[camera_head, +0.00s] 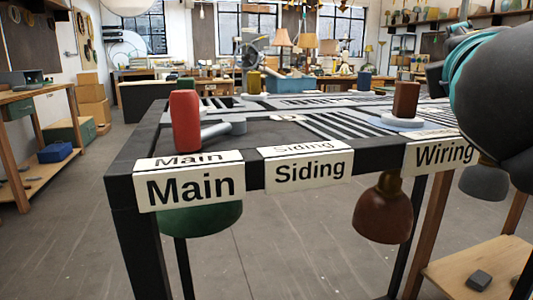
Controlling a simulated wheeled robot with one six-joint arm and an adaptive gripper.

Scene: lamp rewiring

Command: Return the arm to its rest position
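My arm (497,95) fills the upper right of the head view as large dark rounded links with a teal ring. It is very close to the camera and covers the right end of the black table. My gripper does not show, so I cannot see whether it is open or holds something.
A black table (255,176) bears Main (190,189), Siding (309,171) and Wiring (440,154) labels. On it stand a red cylinder (185,121), a brown block (405,100) and a yellow cylinder (254,82). Green (205,217) and brown (384,215) shades hang below.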

